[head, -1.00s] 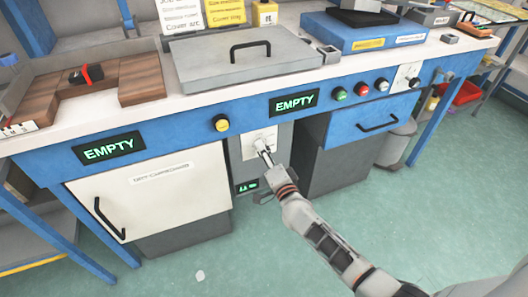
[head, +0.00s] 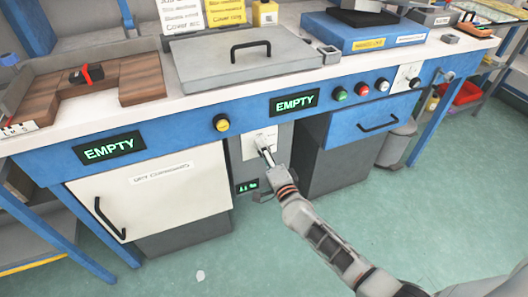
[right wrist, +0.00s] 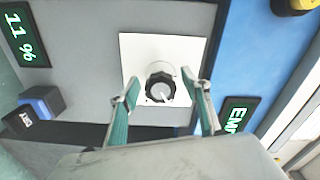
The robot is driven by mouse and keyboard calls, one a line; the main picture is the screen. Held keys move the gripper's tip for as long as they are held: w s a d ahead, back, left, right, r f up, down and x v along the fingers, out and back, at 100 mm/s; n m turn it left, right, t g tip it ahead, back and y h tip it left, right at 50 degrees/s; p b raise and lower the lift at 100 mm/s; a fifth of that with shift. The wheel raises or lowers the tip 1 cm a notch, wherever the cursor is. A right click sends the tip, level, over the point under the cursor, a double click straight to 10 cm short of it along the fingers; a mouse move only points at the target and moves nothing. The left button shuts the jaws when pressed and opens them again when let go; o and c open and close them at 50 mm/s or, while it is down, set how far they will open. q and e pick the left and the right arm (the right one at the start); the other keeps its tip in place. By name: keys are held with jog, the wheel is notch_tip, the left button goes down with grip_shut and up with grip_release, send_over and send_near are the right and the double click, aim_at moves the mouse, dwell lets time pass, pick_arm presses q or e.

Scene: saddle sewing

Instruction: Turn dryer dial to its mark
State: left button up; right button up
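The dryer dial (right wrist: 160,88) is a dark round knob with a grey face and a pale pointer, set on a white plate (right wrist: 140,50). In the right wrist view the pointer slants toward the lower right. The plate also shows in the head view (head: 250,142), where my gripper covers most of the dial. My right gripper (right wrist: 161,82) is open, with one green-grey finger on each side of the dial. I cannot tell whether the fingers touch it. It also shows in the head view (head: 265,149). My left gripper is not in view.
An EMPTY sign (head: 295,102) and a yellow button (head: 221,123) are nearby on the bench front. A grey-lidded box (head: 245,58) stands above.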

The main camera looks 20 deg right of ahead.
jog(key=s, duration=1.2)
jog(key=shift+d, duration=0.2)
